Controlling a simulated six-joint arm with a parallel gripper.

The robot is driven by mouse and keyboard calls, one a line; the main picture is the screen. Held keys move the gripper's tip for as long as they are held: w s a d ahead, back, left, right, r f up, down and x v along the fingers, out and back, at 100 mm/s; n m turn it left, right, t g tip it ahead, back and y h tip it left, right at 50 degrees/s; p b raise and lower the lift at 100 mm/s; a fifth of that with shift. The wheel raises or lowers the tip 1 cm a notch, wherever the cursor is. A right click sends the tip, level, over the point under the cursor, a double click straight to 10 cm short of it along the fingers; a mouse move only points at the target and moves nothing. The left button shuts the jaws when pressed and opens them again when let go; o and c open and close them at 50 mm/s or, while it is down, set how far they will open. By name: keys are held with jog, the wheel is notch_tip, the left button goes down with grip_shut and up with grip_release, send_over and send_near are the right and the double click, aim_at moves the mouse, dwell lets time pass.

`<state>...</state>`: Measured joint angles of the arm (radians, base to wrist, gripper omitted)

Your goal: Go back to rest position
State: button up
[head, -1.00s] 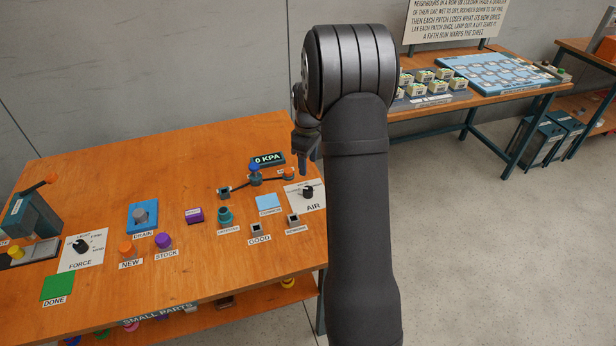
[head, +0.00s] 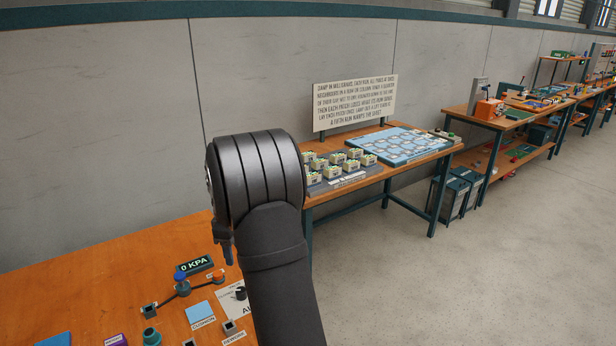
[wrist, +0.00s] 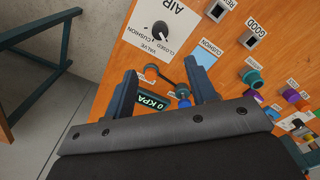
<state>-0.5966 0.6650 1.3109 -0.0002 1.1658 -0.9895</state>
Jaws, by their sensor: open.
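My gripper (wrist: 165,92) is open and empty in the wrist view, its two dark fingers apart above the orange bench. Through the gap between them show the 0 KPA display (wrist: 150,102), a blue-topped fitting and part of the dark linkage. In the head view my arm stands in the middle, and its thick dark wrist hides most of the gripper (head: 224,250), which hangs at the left of it over the near bench (head: 60,285). Nothing is seen held.
The near bench carries the AIR dial (wrist: 160,30), a blue CUSHION pad (head: 200,312) and several small fittings. Behind stands a second bench with white blocks (head: 340,165), a blue patch board (head: 385,143) and a sign (head: 355,103). Grey floor (head: 400,290) lies open at the right.

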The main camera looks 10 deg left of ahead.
notch_tip(320, 180, down, 16)
dwell(0.5)
jog(key=shift+r, duration=0.15)
notch_tip(320, 180, up, 17)
notch_tip(320, 180, down, 18)
jog(key=shift+r, duration=0.15)
jog(key=shift+r+m, duration=0.25)
jog(key=shift+m, duration=0.55)
jog(key=m, duration=1.1)
jog(key=shift+m, duration=2.5)
